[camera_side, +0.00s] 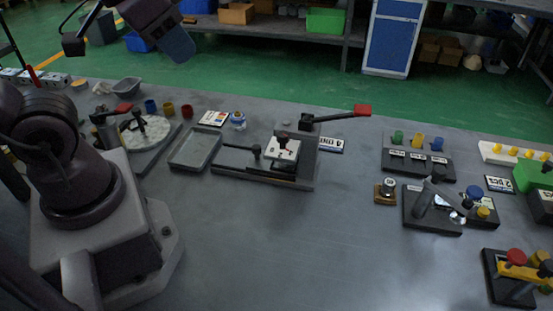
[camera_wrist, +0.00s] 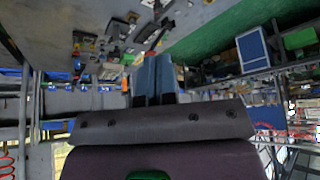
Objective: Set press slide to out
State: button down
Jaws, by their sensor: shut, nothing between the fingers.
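The press (camera_side: 307,160) stands on a dark base near the middle of the table in the side view. A lever with a red grip (camera_side: 362,110) reaches from its top to the right. The press slide (camera_side: 283,150) carries a pale plate with a dark knob, and a dark rod handle (camera_side: 237,147) sticks out to its left. I cannot tell how far out the slide stands. My gripper (camera_side: 186,53) is high above the back of the table, up and left of the press and well apart from it. Its blue-grey fingers (camera_wrist: 153,75) are shut and empty in the wrist view.
A grey tray (camera_side: 195,148) lies just left of the press. A round white dial (camera_side: 146,131) and several coloured cups stand farther left. A row of coloured knobs (camera_side: 418,141) and a lever valve block (camera_side: 433,210) stand to the right. The front middle of the table is clear.

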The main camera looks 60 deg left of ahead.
dwell(0.3)
jog(key=c, duration=1.7)
grip_release()
jog(key=o, duration=0.4)
jog(key=shift+w+a+f, duration=0.1)
jog(key=shift+a+f, duration=0.1)
jog(key=shift+f, duration=0.05)
jog(key=o, duration=0.3)
jog(key=w+a+f+n+g, duration=0.1)
jog(key=w+a+f, duration=0.1)
jog(key=w+a+f+n+g, duration=0.2)
jog(key=w+f, duration=0.1)
jog(key=w+a+f+n+g+h, duration=0.1)
jog(key=w+a+f+n+g, duration=0.1)
jog(key=w, duration=0.1)
jog(key=shift+w+a+f, duration=0.2)
jog(key=shift+f, duration=0.15)
jog(key=n+g+h, duration=0.2)
jog(key=n+h, duration=0.1)
jog(key=n, duration=0.6)
send_near(256, 146)
jog(key=shift+m, duration=0.3)
jog(key=x, duration=0.8)
jog(key=shift+d+f, duration=0.2)
jog(key=shift+f, duration=0.15)
jog(key=shift+a, duration=0.1)
grip_shut()
